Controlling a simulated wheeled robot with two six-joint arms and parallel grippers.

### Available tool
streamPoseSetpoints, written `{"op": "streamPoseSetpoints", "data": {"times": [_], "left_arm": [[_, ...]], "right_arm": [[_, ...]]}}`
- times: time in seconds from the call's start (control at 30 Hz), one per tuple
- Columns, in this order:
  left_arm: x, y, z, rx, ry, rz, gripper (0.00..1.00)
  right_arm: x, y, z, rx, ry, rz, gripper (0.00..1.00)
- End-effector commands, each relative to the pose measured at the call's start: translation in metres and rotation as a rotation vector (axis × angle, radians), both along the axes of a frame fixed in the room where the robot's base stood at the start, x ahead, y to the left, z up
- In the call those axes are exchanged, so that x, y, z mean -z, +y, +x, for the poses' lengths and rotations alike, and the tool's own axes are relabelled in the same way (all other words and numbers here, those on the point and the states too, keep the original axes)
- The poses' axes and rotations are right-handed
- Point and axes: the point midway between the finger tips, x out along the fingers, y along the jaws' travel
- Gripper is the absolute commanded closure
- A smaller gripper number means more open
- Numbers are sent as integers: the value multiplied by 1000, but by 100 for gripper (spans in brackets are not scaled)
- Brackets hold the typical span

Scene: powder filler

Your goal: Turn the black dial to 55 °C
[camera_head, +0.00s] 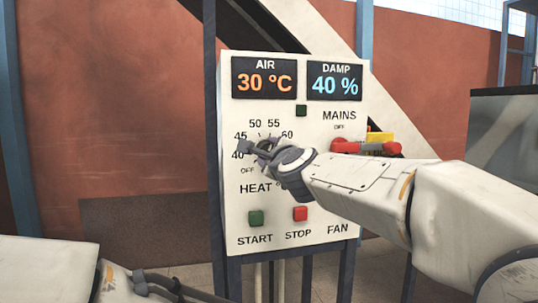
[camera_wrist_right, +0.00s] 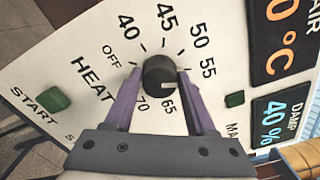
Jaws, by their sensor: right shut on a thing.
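The black dial (camera_wrist_right: 160,75) sits on the white control panel (camera_head: 320,200), inside a ring of printed temperature marks. My right gripper (camera_head: 263,148) is at the dial and hides most of it in the head view. In the right wrist view its two purple fingers (camera_wrist_right: 155,88) are shut on the dial, one on each side. The dial's white pointer line lies toward the right finger, on the side between the 55 and 65 labels. The finger covers the scale there, so I cannot read the exact mark. Dark parts of my left arm show at the bottom left; its jaws are unclear.
The panel's displays read AIR 30 °C (camera_head: 264,82) and DAMP 40 % (camera_head: 335,84). A red MAINS handle (camera_head: 366,147) stands out near my right arm. A green START button (camera_head: 256,217) and a red STOP button (camera_head: 300,213) are below the dial.

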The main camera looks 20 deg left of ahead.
Motion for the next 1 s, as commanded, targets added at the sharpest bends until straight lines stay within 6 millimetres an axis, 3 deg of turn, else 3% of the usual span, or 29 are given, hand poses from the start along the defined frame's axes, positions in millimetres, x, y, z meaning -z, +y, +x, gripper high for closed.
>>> {"op": "streamPoseSetpoints", "data": {"times": [0.53,0.57,0.63,1.0], "left_arm": [[1,0,0,0,0,0,100],[1,0,0,0,0,0,100],[1,0,0,0,0,0,100],[3,0,0,0,0,0,100]], "right_arm": [[-1,-3,2,9,13,25,100],[-1,-3,2,9,12,24,40],[-1,-3,2,7,13,24,14],[0,-2,-2,2,13,23,14]]}}
